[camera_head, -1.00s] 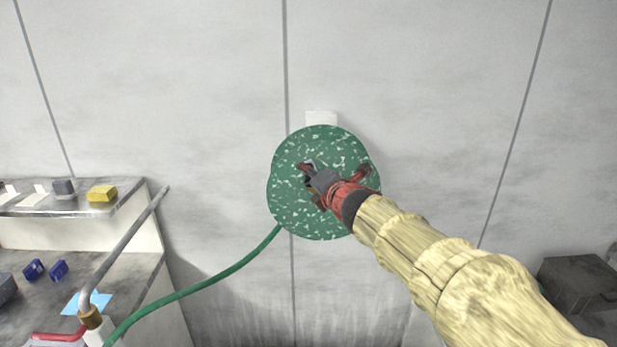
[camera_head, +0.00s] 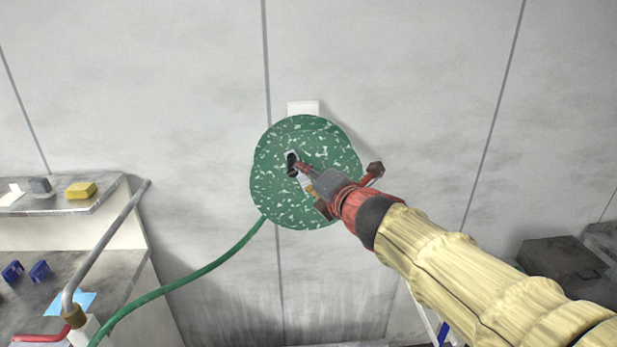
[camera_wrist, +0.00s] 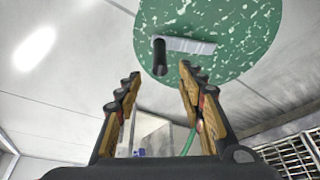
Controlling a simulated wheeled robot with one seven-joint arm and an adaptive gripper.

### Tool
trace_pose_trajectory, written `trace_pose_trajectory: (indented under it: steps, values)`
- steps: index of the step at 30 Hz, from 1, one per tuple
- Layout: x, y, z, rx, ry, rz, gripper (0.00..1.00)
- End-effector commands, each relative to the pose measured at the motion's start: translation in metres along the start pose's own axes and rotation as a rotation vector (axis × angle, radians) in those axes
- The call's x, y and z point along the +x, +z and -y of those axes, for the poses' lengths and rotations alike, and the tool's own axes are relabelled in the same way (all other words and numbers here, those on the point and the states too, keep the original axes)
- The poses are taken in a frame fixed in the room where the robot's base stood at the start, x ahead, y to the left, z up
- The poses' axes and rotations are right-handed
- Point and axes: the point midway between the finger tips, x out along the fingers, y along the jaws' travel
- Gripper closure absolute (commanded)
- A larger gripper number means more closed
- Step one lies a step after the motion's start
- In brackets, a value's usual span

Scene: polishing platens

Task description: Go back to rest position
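My gripper (camera_head: 312,186) is in front of the green speckled disc (camera_head: 275,150) on the wall. In the wrist view my gripper (camera_wrist: 158,80) is open, with its two wood-faced fingers well apart and nothing between them. The disc (camera_wrist: 225,25) fills the top of that view, with a short black peg (camera_wrist: 160,57) standing out from a pale plate on it. The peg lies beyond the fingertips. It also shows in the head view (camera_head: 291,162), just off the fingertips. My sleeved arm reaches in from the lower right.
A green hose (camera_head: 190,280) runs from the disc to the lower left. A dark box (camera_head: 560,262) stands at lower right.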

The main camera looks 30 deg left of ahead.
Motion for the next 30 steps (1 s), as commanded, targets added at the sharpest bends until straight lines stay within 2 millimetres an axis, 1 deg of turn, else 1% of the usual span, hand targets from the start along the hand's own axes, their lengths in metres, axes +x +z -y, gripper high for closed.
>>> trace_pose_trajectory:
  steps: [8, 11, 13, 14, 15, 17, 18, 20, 21, 23, 24, 26, 27, 29, 30]
  values:
    - [0.0, 0.0, 0.0, 0.009, 0.0, 0.0, 0.61]
    - [0.0, 0.004, 0.006, 0.072, -0.024, 0.016, 0.61]
    - [-0.001, 0.012, 0.025, 0.198, -0.081, 0.059, 0.61]
    - [-0.002, 0.012, 0.041, 0.27, -0.12, 0.081, 0.61]
    - [-0.006, 0.011, 0.063, 0.37, -0.173, 0.111, 0.61]
    - [-0.019, 0.009, 0.095, 0.536, -0.257, 0.17, 0.61]
    - [-0.034, 0.008, 0.116, 0.654, -0.313, 0.219, 0.61]
    - [-0.061, 0.01, 0.145, 0.817, -0.386, 0.3, 0.61]
    - [-0.08, 0.01, 0.164, 0.92, -0.432, 0.355, 0.61]
    - [-0.112, 0.01, 0.191, 1.07, -0.495, 0.441, 0.61]
    - [-0.135, 0.009, 0.207, 1.166, -0.533, 0.501, 0.61]
    - [-0.17, 0.005, 0.23, 1.308, -0.587, 0.591, 0.61]
    - [-0.194, 0.001, 0.244, 1.398, -0.62, 0.651, 0.61]
    - [-0.231, -0.007, 0.262, 1.535, -0.664, 0.743, 0.61]
    - [-0.256, -0.014, 0.272, 1.624, -0.689, 0.803, 0.61]
